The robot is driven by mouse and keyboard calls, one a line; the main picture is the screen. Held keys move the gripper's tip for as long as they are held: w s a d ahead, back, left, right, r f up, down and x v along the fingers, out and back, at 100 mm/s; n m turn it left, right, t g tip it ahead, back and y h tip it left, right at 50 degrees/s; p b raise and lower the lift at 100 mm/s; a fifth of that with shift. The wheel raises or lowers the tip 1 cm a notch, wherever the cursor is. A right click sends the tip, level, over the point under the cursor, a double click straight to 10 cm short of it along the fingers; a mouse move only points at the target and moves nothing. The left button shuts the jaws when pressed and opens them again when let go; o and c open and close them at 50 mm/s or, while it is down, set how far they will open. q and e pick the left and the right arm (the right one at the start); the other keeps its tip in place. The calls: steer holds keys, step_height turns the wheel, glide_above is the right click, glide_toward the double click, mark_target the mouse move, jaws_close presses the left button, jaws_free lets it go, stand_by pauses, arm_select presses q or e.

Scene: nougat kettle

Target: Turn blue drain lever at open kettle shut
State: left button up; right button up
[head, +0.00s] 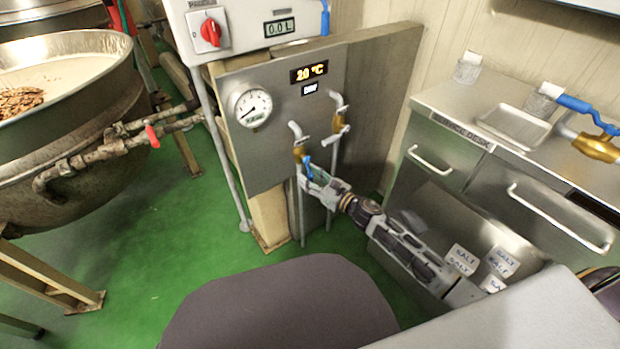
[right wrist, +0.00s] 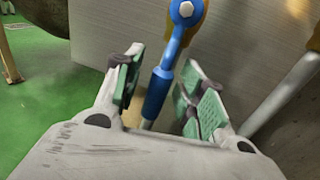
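A small blue lever (head: 308,166) sits on a brass valve (head: 299,153) on the grey panel (head: 255,168) in the head view. In the right wrist view the blue lever (right wrist: 158,90) hangs from a bolt at its upper end and slants down between my fingers. My right gripper (head: 311,182) is at the lever, its fingers open on either side with visible gaps. The right wrist view shows its green pads (right wrist: 165,88) too. The open kettle (head: 90,100) with pale contents and brown nuts stands at the left. My left gripper is not in view.
A second valve (head: 338,122) and pipe stand just right of the lever. A red lever (head: 152,137) is on the kettle's pipe. A steel bench (head: 450,100) with a blue-handled brass valve (head: 597,148) is at the right. Salt packs (head: 462,259) lie in a bin below.

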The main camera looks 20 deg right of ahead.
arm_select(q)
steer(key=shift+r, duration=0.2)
arm_select(e)
jaws_close()
